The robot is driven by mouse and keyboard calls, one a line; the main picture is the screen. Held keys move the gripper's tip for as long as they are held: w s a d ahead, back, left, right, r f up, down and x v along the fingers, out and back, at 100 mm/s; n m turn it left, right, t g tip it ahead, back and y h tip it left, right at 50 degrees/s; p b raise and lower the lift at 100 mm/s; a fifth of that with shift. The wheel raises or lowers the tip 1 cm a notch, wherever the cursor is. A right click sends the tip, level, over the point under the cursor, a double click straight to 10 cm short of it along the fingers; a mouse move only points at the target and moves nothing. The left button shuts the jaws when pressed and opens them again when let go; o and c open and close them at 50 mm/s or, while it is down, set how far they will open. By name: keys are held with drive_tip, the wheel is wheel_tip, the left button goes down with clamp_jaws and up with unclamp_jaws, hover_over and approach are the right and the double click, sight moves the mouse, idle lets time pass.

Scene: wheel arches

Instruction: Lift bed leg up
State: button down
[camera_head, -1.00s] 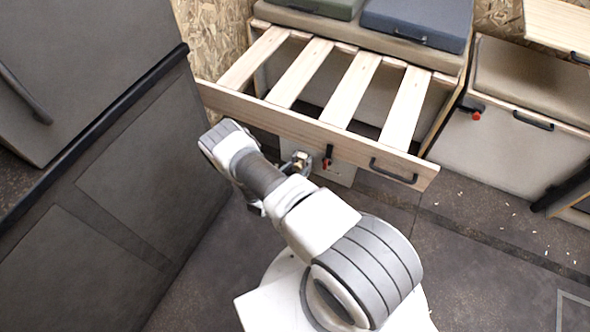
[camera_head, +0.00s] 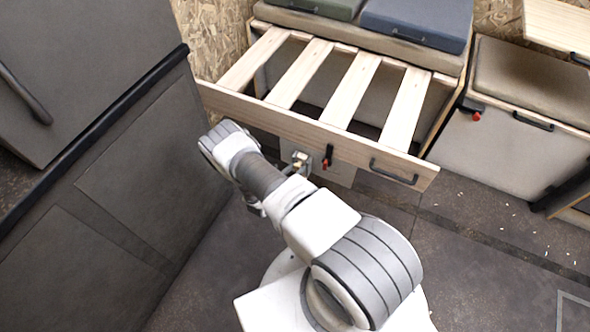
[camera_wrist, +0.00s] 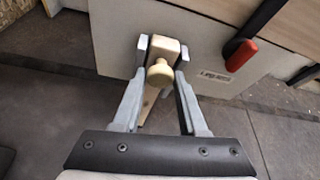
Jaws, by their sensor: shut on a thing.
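The pulled-out bed frame (camera_head: 303,130) has pale slats and a wooden front rail. A pale panel, which looks like the bed leg (camera_head: 341,174), hangs below the rail and also shows in the wrist view (camera_wrist: 115,30). A round wooden knob (camera_wrist: 160,76) on a small wooden block is at the panel's lower edge in the wrist view. My gripper (camera_wrist: 162,50) is shut on this knob block, one finger on each side. In the head view my arm hides most of the gripper, and the knob (camera_head: 301,160) shows just beyond it.
A red-tipped latch (camera_wrist: 241,55) sits right of the knob, near a black rail handle (camera_head: 394,171). A dark cabinet (camera_head: 130,190) stands close on the left. A cushioned bench (camera_head: 520,140) is at the right. Wood chips lie on the otherwise open floor there.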

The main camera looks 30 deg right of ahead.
idle(0.8)
wheel_tip(320, 180, up, 17)
drive_tip(key=p, duration=1.1)
drive_tip(key=shift+p, duration=0.4)
drive_tip(key=c, duration=0.8)
unclamp_jaws()
drive_tip(key=o, duration=0.4)
drive_tip(key=shift+f, duration=0.1)
drive_tip(key=shift+c, duration=0.2)
drive_tip(key=p+v, duration=0.3)
drive_tip(key=v, duration=1.4)
drive_tip(key=shift+s, duration=0.15)
drive_tip(key=shift+a, duration=0.15)
